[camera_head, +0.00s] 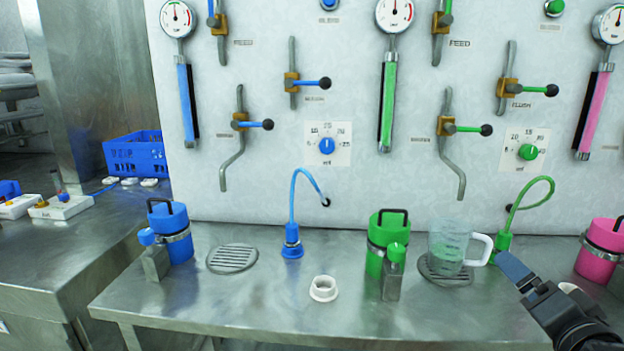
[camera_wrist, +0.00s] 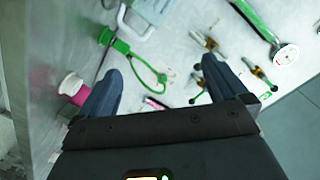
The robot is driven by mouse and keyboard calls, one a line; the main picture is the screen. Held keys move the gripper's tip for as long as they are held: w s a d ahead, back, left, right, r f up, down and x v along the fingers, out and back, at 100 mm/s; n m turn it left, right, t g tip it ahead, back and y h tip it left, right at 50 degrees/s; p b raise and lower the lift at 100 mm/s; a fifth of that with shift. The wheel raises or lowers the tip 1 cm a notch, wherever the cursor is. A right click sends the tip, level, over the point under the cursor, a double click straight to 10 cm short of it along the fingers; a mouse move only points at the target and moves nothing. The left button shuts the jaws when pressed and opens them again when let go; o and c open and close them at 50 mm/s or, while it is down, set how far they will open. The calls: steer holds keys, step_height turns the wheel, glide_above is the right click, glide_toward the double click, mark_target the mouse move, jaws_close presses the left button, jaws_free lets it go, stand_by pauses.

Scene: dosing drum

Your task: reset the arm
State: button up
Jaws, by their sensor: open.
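My gripper (camera_head: 522,275) is at the lower right in the head view, above the steel bench (camera_head: 250,312) and just right of a clear jug (camera_head: 447,250). In the wrist view my gripper (camera_wrist: 160,85) shows its two dark fingers spread apart with nothing between them. The handle is close to my gripper in the head view; I see no contact.
A green canister (camera_head: 376,262), a green hose (camera_head: 530,195) and a pink canister (camera_head: 601,252) surround the gripper area. The white panel (camera_head: 270,60) with valves and gauges rises behind. A white ring (camera_head: 323,289), a blue hose and a blue canister (camera_head: 178,240) stand farther left.

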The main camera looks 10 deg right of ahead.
steer(key=s+a+f+n+y, duration=0.1)
steer(key=s+a+f+n, duration=0.4)
steer(key=s, duration=0.4)
steer(key=s+a+f+n+y, duration=0.1)
steer(key=s+a+f+n, duration=0.1)
steer(key=s+a+f, duration=0.55)
steer(key=s+a+r+n+y, duration=0.1)
steer(key=s+a+r+n, duration=0.1)
steer(key=s, duration=0.7)
steer(key=s+a+r+n+g+y, duration=0.1)
steer(key=s+a+r+n, duration=0.1)
steer(key=s, duration=0.7)
steer(key=shift+s+a+n+g+y, duration=0.3)
steer(key=shift+a+n, duration=0.3)
steer(key=shift+a, duration=0.6)
